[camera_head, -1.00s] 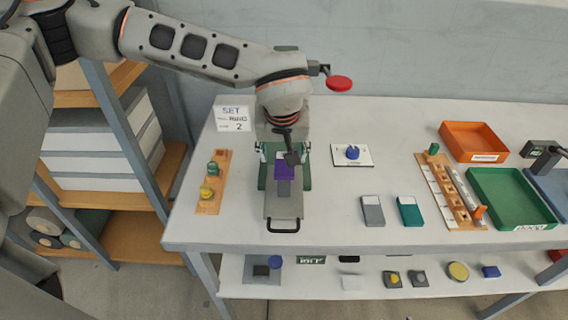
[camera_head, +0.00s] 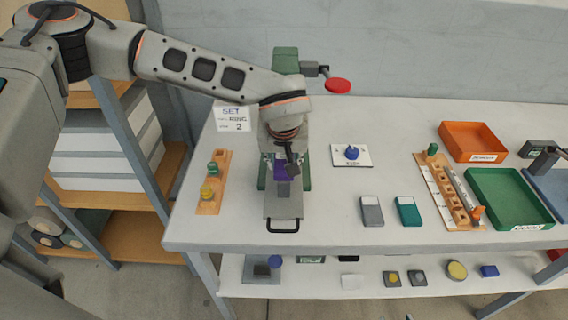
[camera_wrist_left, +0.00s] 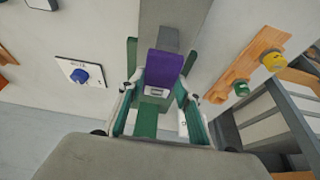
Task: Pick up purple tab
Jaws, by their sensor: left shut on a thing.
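The purple tab (camera_head: 281,172) is at the front of the green and grey press (camera_head: 286,58), above its grey slide plate (camera_head: 283,205) with a black handle. My left gripper (camera_head: 287,166) is down at the tab and shut on it, partly hiding it. In the left wrist view the purple tab (camera_wrist_left: 165,68) stands between the two fingers of the left gripper (camera_wrist_left: 160,97). I cannot tell whether the tab is clear of the plate. My right gripper is not in view.
An orange block (camera_head: 213,183) with yellow and green pegs is left of the press. A white card with a blue part (camera_head: 352,153), grey (camera_head: 372,210) and teal (camera_head: 408,211) pieces lie to the right. Orange (camera_head: 473,142) and green (camera_head: 512,198) trays are farther right.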

